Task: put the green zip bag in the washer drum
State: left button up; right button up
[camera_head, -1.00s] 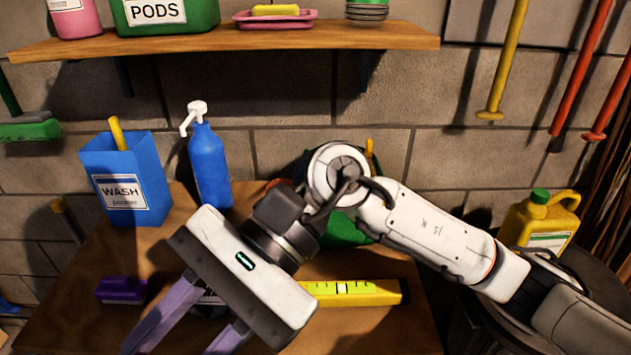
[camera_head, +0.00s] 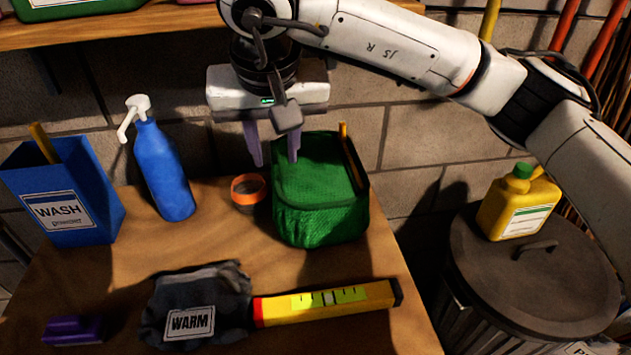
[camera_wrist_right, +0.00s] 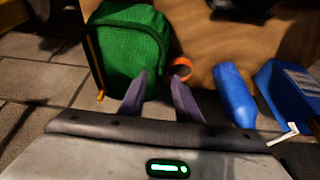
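The green zip bag (camera_head: 320,215) stands upright on the wooden table near its back edge, against the block wall. It also shows in the right wrist view (camera_wrist_right: 128,45). My right gripper (camera_head: 275,162) hangs above and just left of the bag's top with its purple fingers apart. Nothing is between the fingers. In the right wrist view the gripper (camera_wrist_right: 160,90) has one fingertip overlapping the bag's edge; I cannot tell whether it touches. My left gripper is not in view. The washer drum is not in view.
On the table (camera_head: 400,325) are an orange-rimmed cup (camera_head: 248,192) beside the bag, a blue pump bottle (camera_head: 165,175), a blue WASH box (camera_head: 75,200), a grey WARM cloth (camera_head: 200,295), a yellow level (camera_head: 330,302) and a purple brush (camera_head: 75,330). A yellow jug (camera_head: 518,205) sits on a bin lid (camera_head: 545,280).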

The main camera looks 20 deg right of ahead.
aim_at(274, 153)
jog(key=w, duration=0.3)
jog(key=shift+w+d, duration=0.15)
jog(key=shift+d, duration=0.15)
jog(key=p+x, duration=0.1)
jog(key=x, duration=0.4)
grip_shut()
jog(key=shift+w, duration=0.1)
